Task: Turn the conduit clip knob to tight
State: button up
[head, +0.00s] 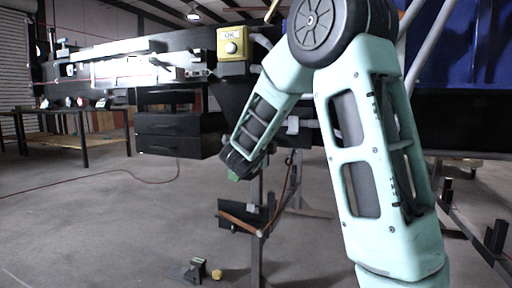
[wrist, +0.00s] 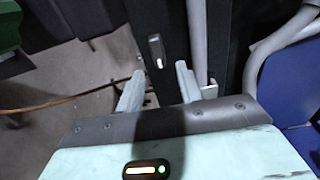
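In the wrist view a small dark upright knob (wrist: 155,46) with a pale mark at its lower end sits on a dark post (wrist: 172,18); it looks like the conduit clip knob. Grey conduit pipes (wrist: 197,40) run beside the post on the right. My gripper (wrist: 159,71) is open, its two pale fingers apart and nothing between them. The knob appears beyond the fingertips, between them in the picture; I cannot tell the exact gap. In the head view my arm covers part of the stand, and I cannot make out the knob or fingers there.
A yellow box with a button (head: 232,47) is on the conveyor frame, above black drawers (head: 179,133). A brown cable (wrist: 55,103) crosses at the left of the wrist view; a blue panel (wrist: 288,85) is at right. A small yellow object (head: 216,274) lies on the floor.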

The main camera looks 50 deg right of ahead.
jog(key=p+v, duration=0.3)
jog(key=v, duration=1.1)
jog(key=shift+a+f, duration=0.1)
jog(key=shift+a, duration=0.05)
